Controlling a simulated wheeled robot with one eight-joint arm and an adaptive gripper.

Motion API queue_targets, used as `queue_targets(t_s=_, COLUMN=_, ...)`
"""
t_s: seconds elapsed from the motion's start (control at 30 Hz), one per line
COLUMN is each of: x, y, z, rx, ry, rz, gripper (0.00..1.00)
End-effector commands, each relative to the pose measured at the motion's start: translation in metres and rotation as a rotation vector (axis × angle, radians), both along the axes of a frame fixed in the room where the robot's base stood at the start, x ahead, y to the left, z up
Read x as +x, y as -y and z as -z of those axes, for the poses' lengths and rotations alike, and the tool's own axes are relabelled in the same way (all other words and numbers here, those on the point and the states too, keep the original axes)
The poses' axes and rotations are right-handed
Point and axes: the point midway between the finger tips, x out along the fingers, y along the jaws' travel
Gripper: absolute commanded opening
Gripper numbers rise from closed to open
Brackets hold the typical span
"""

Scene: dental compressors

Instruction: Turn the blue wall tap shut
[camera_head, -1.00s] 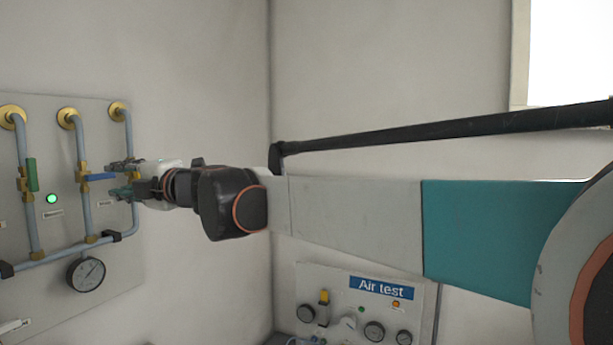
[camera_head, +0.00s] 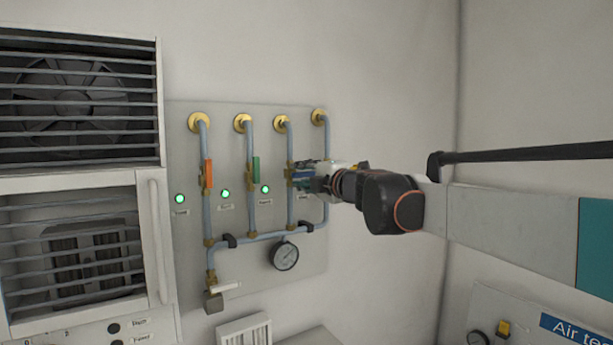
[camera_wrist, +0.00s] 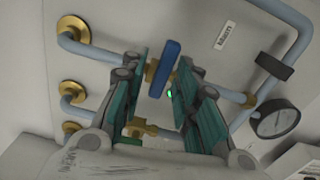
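The blue tap handle (camera_head: 301,173) is on the third upright pipe of the wall panel and lies crosswise to that pipe. In the wrist view the blue handle (camera_wrist: 163,69) shows between the two teal fingers of my gripper (camera_wrist: 158,78), with a gap on each side. My gripper is open, and its fingertips straddle the handle. In the head view my gripper (camera_head: 310,178) reaches in from the right and partly covers the handle and its brass valve.
An orange handle (camera_head: 207,174) and a green handle (camera_head: 256,169) lie along the pipes to the left. A pressure gauge (camera_head: 284,256) hangs below the pipes. A louvred cabinet (camera_head: 160,235) stands at the left. Bare wall is right of the panel (camera_head: 180,130).

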Motion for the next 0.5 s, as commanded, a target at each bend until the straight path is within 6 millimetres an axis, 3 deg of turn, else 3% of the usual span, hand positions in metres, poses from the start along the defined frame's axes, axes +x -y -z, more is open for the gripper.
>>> queue_targets(t_s=0.03, x=0.0001, y=0.0001, z=0.0, rx=0.0, ry=0.0, rz=0.0, gripper=0.11)
queue_targets(t_s=0.1, x=0.0001, y=0.0002, z=0.0, rx=0.0, ry=0.0, rz=0.0, gripper=0.0)
queue_targets(t_s=0.5, x=0.0002, y=0.0003, z=0.0022, rx=0.085, ry=-0.058, rz=0.0, gripper=0.0)
